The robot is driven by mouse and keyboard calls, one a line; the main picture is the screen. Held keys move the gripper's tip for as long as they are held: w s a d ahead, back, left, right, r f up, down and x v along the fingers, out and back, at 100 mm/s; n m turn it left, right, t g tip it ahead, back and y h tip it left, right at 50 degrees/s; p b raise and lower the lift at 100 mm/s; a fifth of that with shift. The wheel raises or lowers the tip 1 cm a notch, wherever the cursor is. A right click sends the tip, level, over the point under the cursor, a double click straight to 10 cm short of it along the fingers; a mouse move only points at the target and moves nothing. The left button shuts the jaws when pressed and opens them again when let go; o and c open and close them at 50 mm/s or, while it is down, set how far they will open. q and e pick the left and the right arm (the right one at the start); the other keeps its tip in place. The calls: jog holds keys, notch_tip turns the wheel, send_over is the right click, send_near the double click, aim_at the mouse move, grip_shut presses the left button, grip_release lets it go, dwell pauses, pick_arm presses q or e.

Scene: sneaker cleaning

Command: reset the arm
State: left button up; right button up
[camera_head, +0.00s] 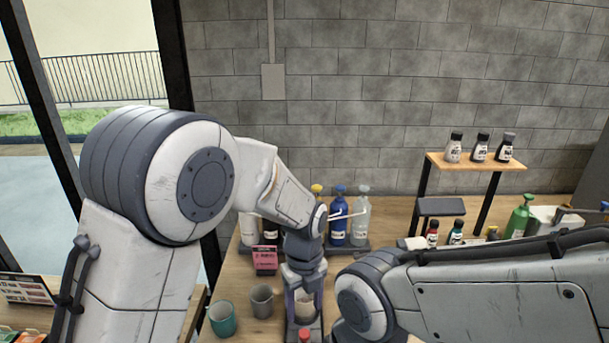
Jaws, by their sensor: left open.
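My left arm comes in from the left and bends down over the wooden table (385,225). My left gripper (304,308) points down near the table's front middle and is open. A pale cup-like thing (305,306) shows between or behind its fingers; I cannot tell which. A red-capped item (305,335) is just below the gripper at the picture's bottom edge. My right arm lies across the lower right, and its gripper is not in view. No sneaker is in sight.
A grey cup (262,302) and a teal cup (222,319) stand left of the left gripper. A pink sign (265,260) and several bottles, one blue (338,217), stand behind. A small shelf (475,166) with bottles and a green bottle (518,217) are at right.

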pick_arm(q)
jog(key=s+a+r+n, duration=0.2)
jog(key=s+r+n, duration=0.1)
jog(key=s+n, duration=0.8)
jog(key=s+a+r+n+h, duration=0.1)
jog(key=s+r+n, duration=0.3)
jog(key=s+n, duration=0.6)
jog(key=shift+s+a+r+n, duration=0.2)
jog(key=shift+s+a+n, duration=0.15)
jog(key=shift+a+n, duration=0.65)
jog(key=shift+d, duration=0.2)
